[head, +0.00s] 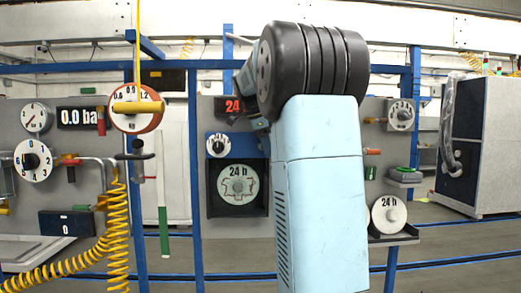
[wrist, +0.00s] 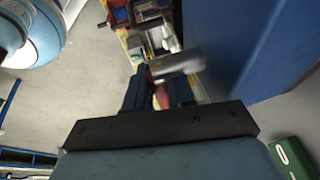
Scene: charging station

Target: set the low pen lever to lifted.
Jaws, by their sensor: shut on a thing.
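In the wrist view, my gripper (wrist: 160,92) is shut on a small red grip (wrist: 160,97) between its two dark fingers. A grey metal cylinder (wrist: 178,66) lies just beyond the fingertips. The red grip looks like the pen lever, but its marking and its lifted or lowered position cannot be read. A blue panel (wrist: 262,45) stands close on the right. In the head view, a blue chart recorder (head: 238,140) with a round 24 h chart (head: 238,185) hangs on the grey board. My arm hides the area right of it, including my fingers.
A second 24 h disc (head: 388,215) sits on a shelf at the right. A yellow coiled hose (head: 117,235), gauges and a yellow-handled pull (head: 138,107) are at the left. A grey cabinet (head: 490,145) stands far right. The floor in front looks open.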

